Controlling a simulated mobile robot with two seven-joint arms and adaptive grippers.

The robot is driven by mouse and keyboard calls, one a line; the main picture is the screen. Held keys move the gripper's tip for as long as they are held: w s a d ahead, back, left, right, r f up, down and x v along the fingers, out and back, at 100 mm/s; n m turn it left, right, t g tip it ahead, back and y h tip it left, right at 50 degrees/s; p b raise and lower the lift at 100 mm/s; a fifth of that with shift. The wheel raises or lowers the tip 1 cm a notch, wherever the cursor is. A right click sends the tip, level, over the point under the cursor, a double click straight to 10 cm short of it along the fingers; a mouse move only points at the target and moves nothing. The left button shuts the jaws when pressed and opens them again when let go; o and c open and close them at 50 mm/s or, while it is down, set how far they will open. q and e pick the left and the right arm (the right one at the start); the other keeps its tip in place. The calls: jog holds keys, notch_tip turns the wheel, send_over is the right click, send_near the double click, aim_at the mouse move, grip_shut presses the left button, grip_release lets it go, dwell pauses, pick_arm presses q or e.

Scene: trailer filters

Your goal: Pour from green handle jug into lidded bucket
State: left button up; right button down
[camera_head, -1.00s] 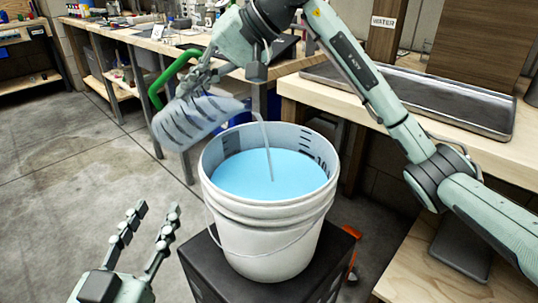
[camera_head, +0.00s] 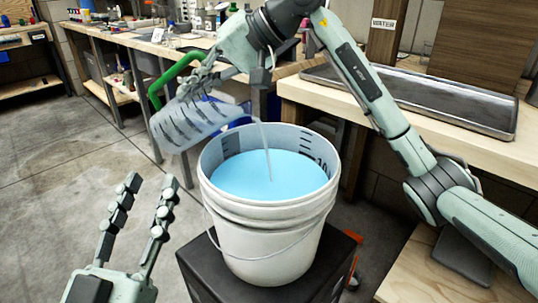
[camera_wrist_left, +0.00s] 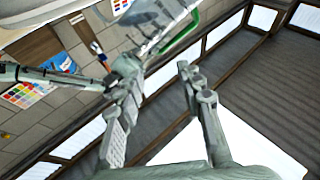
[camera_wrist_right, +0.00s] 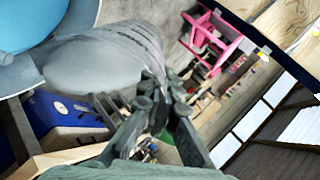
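The clear jug with a green handle (camera_head: 180,78) is tilted over the left rim of the white bucket (camera_head: 268,240) in the head view. A thin stream falls from its spout into the blue liquid (camera_head: 268,176). The bucket is open on top and stands upright, with no lid on it. My right gripper (camera_head: 200,82) is shut on the jug's handle; in the right wrist view its fingers (camera_wrist_right: 160,100) close beside the jug's grey body (camera_wrist_right: 100,65). My left gripper (camera_head: 146,200) is open and empty, to the left of the bucket and apart from it.
The bucket stands on a black box (camera_head: 325,265). A wooden bench with a metal tray (camera_head: 420,98) and a sign reading WATER (camera_head: 384,23) is at the right. A cluttered workbench runs along the back. The concrete floor at left is clear.

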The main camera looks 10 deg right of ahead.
pick_arm(q)
jog(key=shift+s+a+r+t+b, duration=0.2)
jog(key=shift+r+t+b, duration=0.05)
jog(key=shift+r+t, duration=0.2)
jog(key=shift+s+a+r+t+b, duration=0.15)
jog(key=shift+a+r+t+b, duration=0.05)
jog(key=shift+r+t+b, duration=0.2)
jog(key=shift+s+a+r+t+b, duration=0.2)
jog(key=shift+r+t, duration=0.15)
jog(key=shift+r, duration=0.15)
pick_arm(e)
jog(key=shift+s+d+r+y, duration=0.1)
jog(key=shift+d+r+y, duration=0.1)
jog(key=shift+y, duration=0.4)
pick_arm(q)
jog(key=shift+s+a+r+t+h, duration=0.2)
jog(key=shift+r+t+h, duration=0.1)
jog(key=shift+r+t, duration=0.15)
pick_arm(e)
jog(key=shift+f, duration=0.1)
pick_arm(q)
jog(key=shift+s+a+r+t+b, duration=0.1)
jog(key=shift+s+r+t+b, duration=0.05)
jog(key=shift+s+t+b, duration=0.2)
pick_arm(e)
jog(key=shift+d+t, duration=0.15)
jog(key=shift+t, duration=0.15)
